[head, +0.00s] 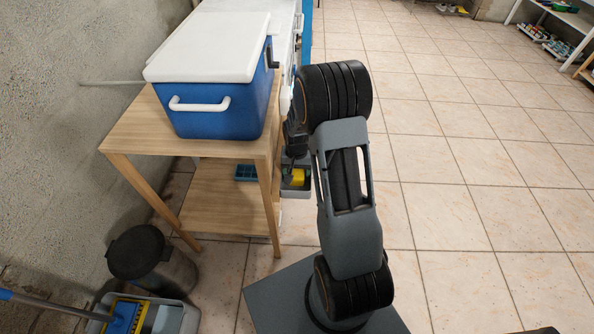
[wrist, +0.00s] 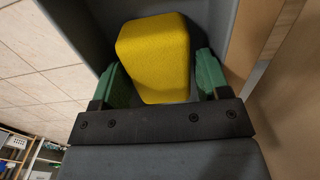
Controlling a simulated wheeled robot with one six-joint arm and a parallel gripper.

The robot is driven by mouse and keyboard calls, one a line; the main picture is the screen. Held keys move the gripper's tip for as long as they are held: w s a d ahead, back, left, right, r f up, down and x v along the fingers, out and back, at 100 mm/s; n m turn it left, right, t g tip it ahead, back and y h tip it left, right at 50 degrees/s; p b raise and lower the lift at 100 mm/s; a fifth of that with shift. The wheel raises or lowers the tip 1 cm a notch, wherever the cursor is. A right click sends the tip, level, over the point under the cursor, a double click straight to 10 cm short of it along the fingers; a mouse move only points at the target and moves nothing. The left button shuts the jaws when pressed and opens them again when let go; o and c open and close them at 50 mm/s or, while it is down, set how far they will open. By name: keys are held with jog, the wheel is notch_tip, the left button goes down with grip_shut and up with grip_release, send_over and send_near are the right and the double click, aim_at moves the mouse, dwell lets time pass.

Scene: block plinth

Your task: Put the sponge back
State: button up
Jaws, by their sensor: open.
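A yellow sponge (wrist: 155,50) sits in a grey bin (wrist: 88,28) in the wrist view. My gripper (wrist: 158,72) is open, with a green finger on each side of the sponge. A narrow gap shows at the right finger; I cannot tell whether the left finger touches it. In the head view the sponge (head: 298,177) shows small in the grey bin (head: 293,192), beside the wooden table's right legs.
A wooden table (head: 125,130) with a lower shelf (head: 225,190) carries a blue cooler (head: 215,105) with a white lid. A black-lidded can (head: 140,255) and a mop bucket (head: 170,320) stand at lower left. Tiled floor (head: 470,170) on the right is clear.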

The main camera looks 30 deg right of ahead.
notch_tip(320, 180, up, 11)
jog(key=p, duration=0.2)
jog(key=s+a+r+n+t, duration=0.1)
jog(key=s+a+r+n, duration=0.1)
jog(key=s+a+r, duration=0.2)
jog(key=s+a+r+n+t, duration=0.2)
jog(key=s+a+r+n, duration=0.1)
jog(key=s+r, duration=0.5)
jog(key=shift+s+a+r+n, duration=0.3)
jog(key=shift+s+a, duration=0.6)
jog(key=shift+s, duration=0.95)
